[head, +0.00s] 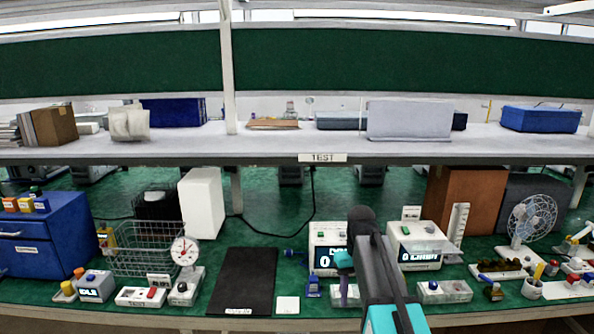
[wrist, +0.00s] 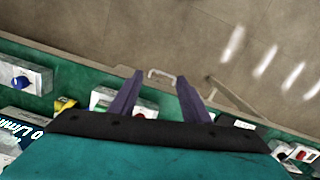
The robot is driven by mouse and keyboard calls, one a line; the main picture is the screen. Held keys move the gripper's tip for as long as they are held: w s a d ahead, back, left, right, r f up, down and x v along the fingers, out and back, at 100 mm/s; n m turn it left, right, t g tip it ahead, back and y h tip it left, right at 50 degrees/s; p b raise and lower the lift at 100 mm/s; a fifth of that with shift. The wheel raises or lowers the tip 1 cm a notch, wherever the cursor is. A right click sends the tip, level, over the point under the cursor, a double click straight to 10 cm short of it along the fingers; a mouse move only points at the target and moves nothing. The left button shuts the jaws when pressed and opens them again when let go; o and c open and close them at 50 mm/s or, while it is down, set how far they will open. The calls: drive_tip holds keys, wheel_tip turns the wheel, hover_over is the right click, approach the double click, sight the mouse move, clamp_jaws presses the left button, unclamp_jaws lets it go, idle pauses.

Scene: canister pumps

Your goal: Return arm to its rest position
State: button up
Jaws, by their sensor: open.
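My gripper (wrist: 159,78) shows in the wrist view with its two purple fingers spread apart and nothing between them. The fingers point out over the bench's front edge, with brown floor beyond. In the head view my dark and teal arm (head: 383,275) rises from the bottom, right of centre, in front of two white display boxes. The left display box (head: 328,236) and the right display box (head: 418,234) stand upright on the green bench, partly hidden by the arm. The gripper's fingers are largely hidden in the head view.
A black mat (head: 243,280) lies left of the arm, beside a dial scale (head: 185,253) and a wire basket (head: 145,262). A fan (head: 532,217) and small items stand at the right. A shelf (head: 280,150) labelled TEST spans above the bench.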

drive_tip(key=s+f+g, duration=0.2)
drive_tip(key=s+f, duration=0.6)
drive_tip(key=f, duration=0.6)
drive_tip(key=s+f+g, duration=0.2)
drive_tip(key=s+f, duration=0.6)
drive_tip(key=f, duration=0.6)
drive_tip(key=s+f+m, duration=0.1)
drive_tip(key=s+f, duration=0.7)
drive_tip(key=s, duration=0.4)
drive_tip(key=s+f+m+g, duration=0.1)
drive_tip(key=s+f, duration=0.8)
drive_tip(key=s, duration=0.3)
drive_tip(key=shift+f, duration=0.25)
